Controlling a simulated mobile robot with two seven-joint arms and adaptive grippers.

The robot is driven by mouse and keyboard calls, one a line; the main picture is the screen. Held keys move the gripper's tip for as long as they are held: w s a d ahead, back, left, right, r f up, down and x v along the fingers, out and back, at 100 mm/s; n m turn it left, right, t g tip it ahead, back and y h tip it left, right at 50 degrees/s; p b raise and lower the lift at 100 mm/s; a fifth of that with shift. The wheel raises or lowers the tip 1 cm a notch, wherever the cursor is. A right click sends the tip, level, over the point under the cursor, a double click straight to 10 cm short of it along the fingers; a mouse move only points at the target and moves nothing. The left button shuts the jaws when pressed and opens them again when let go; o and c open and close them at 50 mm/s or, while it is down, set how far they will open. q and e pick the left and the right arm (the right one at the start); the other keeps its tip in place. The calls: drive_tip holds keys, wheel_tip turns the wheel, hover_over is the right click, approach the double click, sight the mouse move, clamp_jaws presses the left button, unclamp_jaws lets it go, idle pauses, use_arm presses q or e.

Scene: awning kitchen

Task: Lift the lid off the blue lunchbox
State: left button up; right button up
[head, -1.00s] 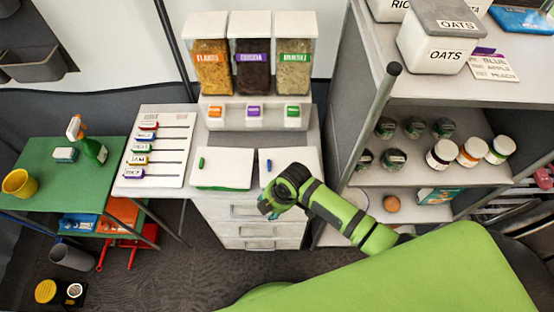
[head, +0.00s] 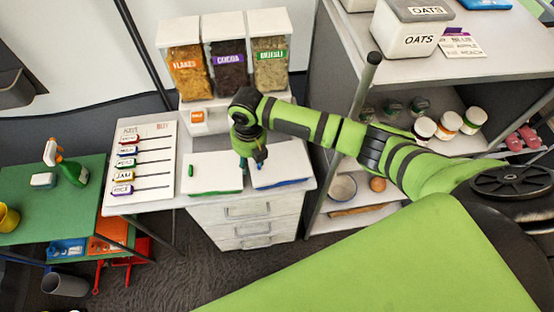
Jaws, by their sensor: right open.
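The blue lunchbox (head: 284,170) has a white lid and a blue lower edge, and it sits on the right of the white counter. The lid looks closed. A white box with a green handle and green edge (head: 215,174) stands just left of it. My right gripper (head: 250,168) points down over the left part of the blue lunchbox, close to its small blue handle. The gripper and wrist partly hide the handle, and I cannot tell whether the fingers touch it. The right gripper is open. My left gripper is not in view.
Three dispensers (head: 229,67) stand behind the boxes, close to my right arm. A label board (head: 142,163) lies on the left of the counter. A shelf unit (head: 372,62) with jars rises on the right. A green table (head: 50,215) is at far left.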

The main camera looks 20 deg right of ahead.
sight(279, 161)
drive_tip(key=shift+w+d+r+n, duration=0.6)
drive_tip(key=shift+d, duration=0.1)
drive_tip(key=shift+w+d+h, duration=0.1)
drive_tip(key=shift+d+h, duration=0.2)
drive_tip(key=shift+d+f+n+b, duration=0.1)
drive_tip(key=shift+f+n+b, duration=0.2)
drive_tip(key=shift+b, duration=0.15)
drive_tip(key=shift+f+b, duration=0.7)
drive_tip(key=shift+b, duration=0.1)
drive_tip(key=f+b, duration=0.1)
drive_tip(key=b, duration=0.1)
drive_tip(key=f+b, duration=0.1)
drive_tip(key=f, duration=0.1)
drive_tip(key=f+b, duration=0.2)
drive_tip(key=shift+w+d+b, duration=0.1)
drive_tip(key=shift+w+b, duration=0.25)
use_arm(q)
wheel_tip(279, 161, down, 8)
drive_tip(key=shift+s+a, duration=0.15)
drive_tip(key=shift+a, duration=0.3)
use_arm(e)
drive_tip(key=shift+r, duration=0.15)
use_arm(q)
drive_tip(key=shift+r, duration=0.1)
use_arm(e)
clamp_jaws()
